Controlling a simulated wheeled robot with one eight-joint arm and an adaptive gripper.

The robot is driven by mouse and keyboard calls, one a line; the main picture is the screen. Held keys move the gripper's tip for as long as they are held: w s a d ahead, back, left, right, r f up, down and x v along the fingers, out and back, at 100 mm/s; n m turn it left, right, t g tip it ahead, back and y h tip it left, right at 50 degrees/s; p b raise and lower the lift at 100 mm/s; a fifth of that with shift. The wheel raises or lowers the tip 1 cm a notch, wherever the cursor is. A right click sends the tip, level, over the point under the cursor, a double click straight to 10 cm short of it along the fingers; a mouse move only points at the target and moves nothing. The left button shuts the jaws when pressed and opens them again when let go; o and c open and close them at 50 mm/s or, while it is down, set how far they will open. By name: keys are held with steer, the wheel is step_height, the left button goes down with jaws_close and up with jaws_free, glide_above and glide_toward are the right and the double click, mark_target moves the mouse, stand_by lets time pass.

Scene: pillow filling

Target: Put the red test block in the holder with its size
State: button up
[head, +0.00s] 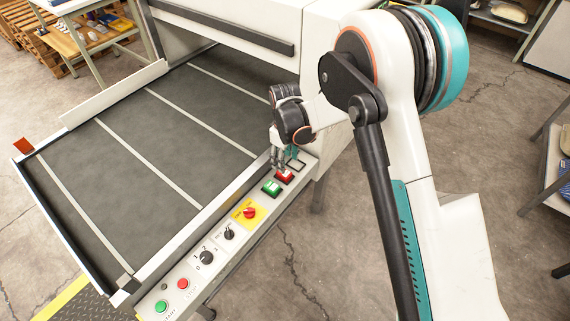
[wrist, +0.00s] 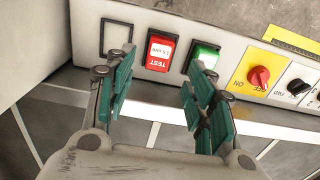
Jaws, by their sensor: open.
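The red test block (wrist: 160,54) bears a white label reading TEST and lies on the white control panel, with dark edging around it. It also shows in the head view (head: 285,177). Left of it in the wrist view is an empty black rectangular holder (wrist: 102,38), also seen in the head view (head: 298,164). A green block (wrist: 205,56) with a white label sits on its other side, also in the head view (head: 271,188). My gripper (wrist: 160,76) is open and empty, its teal fingers spread in front of the red block and apart from it. In the head view my gripper (head: 281,163) is over the panel's far end.
Along the panel are a red knob on a yellow plate (head: 249,212), dark knobs (head: 206,257) and round green and red buttons (head: 162,306). A grey conveyor belt (head: 135,150) lies left of the panel. A white machine housing (head: 315,30) stands behind it.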

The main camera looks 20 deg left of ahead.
step_height(320, 180, up, 5)
steer(key=shift+p, duration=0.55)
